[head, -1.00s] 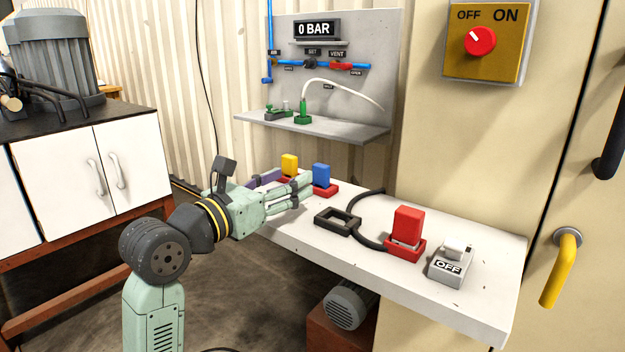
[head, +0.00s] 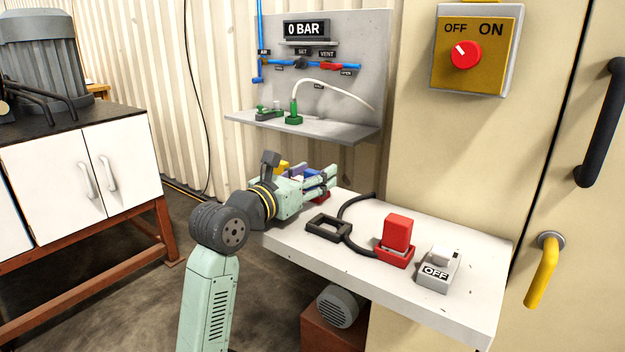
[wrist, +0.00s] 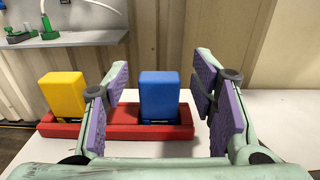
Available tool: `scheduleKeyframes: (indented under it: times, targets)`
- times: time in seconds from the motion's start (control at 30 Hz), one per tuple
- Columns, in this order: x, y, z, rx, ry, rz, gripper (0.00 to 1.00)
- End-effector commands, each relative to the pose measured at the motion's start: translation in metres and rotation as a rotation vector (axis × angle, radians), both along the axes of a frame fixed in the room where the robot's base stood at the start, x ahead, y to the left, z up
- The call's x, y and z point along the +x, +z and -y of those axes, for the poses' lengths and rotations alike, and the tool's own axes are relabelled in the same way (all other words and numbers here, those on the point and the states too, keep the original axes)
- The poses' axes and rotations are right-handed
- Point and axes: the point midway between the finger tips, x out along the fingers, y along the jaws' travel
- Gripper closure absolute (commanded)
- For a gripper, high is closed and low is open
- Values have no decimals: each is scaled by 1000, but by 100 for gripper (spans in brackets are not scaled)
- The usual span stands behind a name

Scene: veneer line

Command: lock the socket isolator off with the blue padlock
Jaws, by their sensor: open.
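The blue padlock (wrist: 159,95) stands upright in a red holder (wrist: 108,132) on the white bench, beside a yellow padlock (wrist: 63,96). In the wrist view my gripper (wrist: 165,95) is open, its purple finger pads to the left and right of the blue padlock, with visible gaps to it. In the head view my gripper (head: 326,180) is at the bench's far left and mostly hides the blue padlock. The socket isolator (head: 438,271) is a grey box marked OFF with a white switch, at the bench's right. Beside it a red block (head: 397,231) stands in a red base.
A black rectangular frame (head: 328,227) with a black cable lies mid-bench (head: 300,253). A grey shelf (head: 305,127) with green fittings hangs behind my gripper. A cabinet with a yellow handle (head: 541,270) stands at right. The bench front is clear.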

Motion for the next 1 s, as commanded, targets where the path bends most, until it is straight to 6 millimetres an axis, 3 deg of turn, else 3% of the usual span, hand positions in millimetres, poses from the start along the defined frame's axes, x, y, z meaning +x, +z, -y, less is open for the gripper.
scheduleKeyframes:
  times: [0.23,1.0]
  targets:
    - [2,0,1,0,2,0,50]
    - [1,0,1,-1,1,1,100]
